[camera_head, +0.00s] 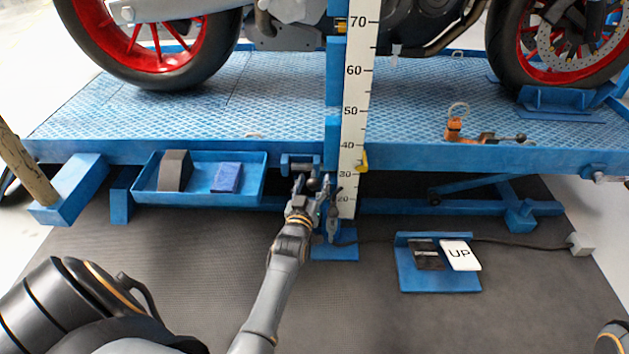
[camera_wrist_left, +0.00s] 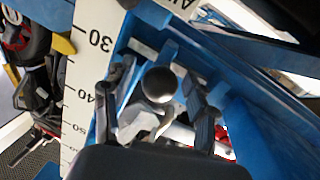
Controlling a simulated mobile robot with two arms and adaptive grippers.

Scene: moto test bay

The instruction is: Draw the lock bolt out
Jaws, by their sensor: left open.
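The lock bolt shows as a dark round knob (camera_head: 311,184) at the front edge of the blue lift, just left of the white scale. In the left wrist view the knob (camera_wrist_left: 159,84) is large, with a pale metal part below it. My left gripper (camera_head: 314,192) is open at the knob. In the left wrist view its two dark fingers (camera_wrist_left: 155,92) stand on either side of the knob, with visible gaps. The bolt's shank is mostly hidden behind the knob. My right gripper is not in view.
The white height scale (camera_head: 355,110) stands close right of my gripper, with a yellow pointer (camera_head: 361,160). A blue tray (camera_head: 235,200) holds two blocks at left. A floor pedal marked UP (camera_head: 460,255) sits right. A motorcycle stands on the lift platform (camera_head: 270,105).

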